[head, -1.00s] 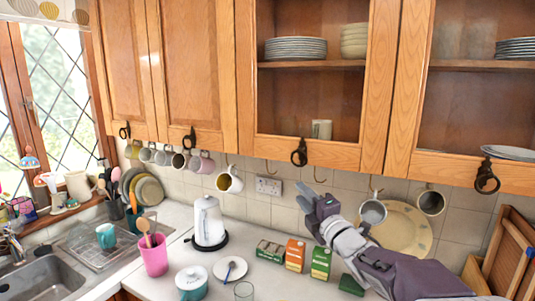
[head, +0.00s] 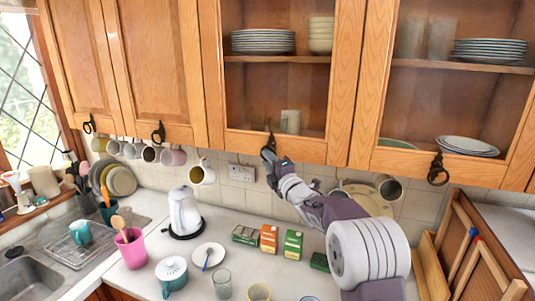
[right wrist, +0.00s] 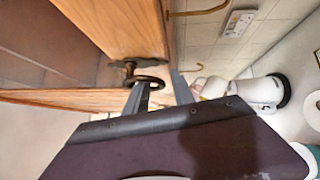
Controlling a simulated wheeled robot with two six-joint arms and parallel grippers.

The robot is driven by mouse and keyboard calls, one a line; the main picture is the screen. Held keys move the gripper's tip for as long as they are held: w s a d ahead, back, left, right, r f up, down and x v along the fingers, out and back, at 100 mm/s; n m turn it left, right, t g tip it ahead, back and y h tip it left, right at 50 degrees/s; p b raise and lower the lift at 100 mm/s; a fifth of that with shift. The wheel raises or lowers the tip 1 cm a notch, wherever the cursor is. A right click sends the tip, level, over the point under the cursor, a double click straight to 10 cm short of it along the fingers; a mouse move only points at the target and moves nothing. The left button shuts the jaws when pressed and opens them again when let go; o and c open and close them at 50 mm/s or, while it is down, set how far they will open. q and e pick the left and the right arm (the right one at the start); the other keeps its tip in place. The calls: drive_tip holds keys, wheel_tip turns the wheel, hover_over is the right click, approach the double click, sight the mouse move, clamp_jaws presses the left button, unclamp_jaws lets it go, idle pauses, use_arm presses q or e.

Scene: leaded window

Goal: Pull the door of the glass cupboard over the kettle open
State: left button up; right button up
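The glass cupboard door (head: 278,142) over the kettle has a wooden frame and looks shut in the head view. Its dark ring handle (head: 270,141) hangs at the bottom rail; the right wrist view shows the ring (right wrist: 147,81) close up. My right gripper (head: 269,156) is right at this handle, reaching up from below. In the right wrist view its two fingers (right wrist: 160,82) are apart, and the left one overlaps the ring; I cannot tell whether it passes through it. The white kettle (head: 184,213) stands on the counter below. My left gripper is not in view.
Mugs hang on hooks under the cupboards, including a white one (head: 202,172) left of my right gripper. Small boxes, such as a green one (head: 292,244), stand on the counter below my arm. Plates (head: 263,41) and a mug (head: 290,121) are inside the cupboard.

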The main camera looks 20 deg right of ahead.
drive_tip(key=shift+w, duration=0.1)
drive_tip(key=shift+f, duration=0.1)
clamp_jaws()
drive_tip(key=shift+f, duration=0.15)
idle(1.2)
